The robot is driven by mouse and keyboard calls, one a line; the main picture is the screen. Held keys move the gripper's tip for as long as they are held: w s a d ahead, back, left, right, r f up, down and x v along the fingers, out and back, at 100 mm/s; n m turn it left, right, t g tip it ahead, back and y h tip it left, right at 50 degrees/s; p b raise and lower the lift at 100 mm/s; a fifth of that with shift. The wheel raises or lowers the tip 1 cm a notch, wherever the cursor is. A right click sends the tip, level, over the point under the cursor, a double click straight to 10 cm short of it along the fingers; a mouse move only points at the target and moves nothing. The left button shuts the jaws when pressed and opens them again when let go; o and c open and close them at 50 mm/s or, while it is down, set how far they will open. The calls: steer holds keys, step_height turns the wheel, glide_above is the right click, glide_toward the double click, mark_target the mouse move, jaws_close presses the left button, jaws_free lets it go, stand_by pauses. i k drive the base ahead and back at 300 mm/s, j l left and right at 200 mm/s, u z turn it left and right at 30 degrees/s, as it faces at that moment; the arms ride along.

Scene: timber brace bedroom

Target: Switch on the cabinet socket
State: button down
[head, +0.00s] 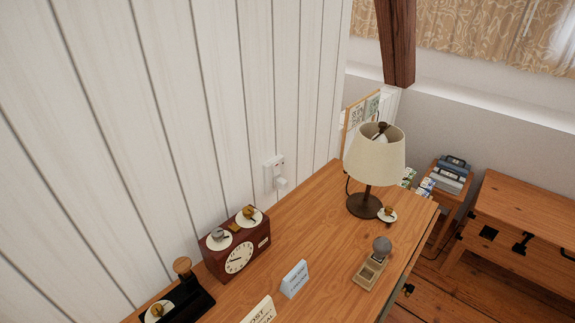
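A white socket (275,172) is fixed to the white plank wall, just above the back edge of a wooden cabinet top (305,228). A white plug or block (281,184) sticks out at its lower part. The socket's switch is too small for me to tell its position. My gripper is not in view.
A table lamp (375,158) stands on the cabinet top right of the socket. A red-brown clock (237,246) stands against the wall to the left. Small signs (295,279) and a stamp-like item (372,266) lie nearer. The top just below the socket is clear.

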mark_target(276, 167)
steer(key=i+l+u, duration=0.3)
steer(key=i+l, duration=0.25)
steer(key=i+j+u, duration=0.1)
steer(key=i, duration=0.55)
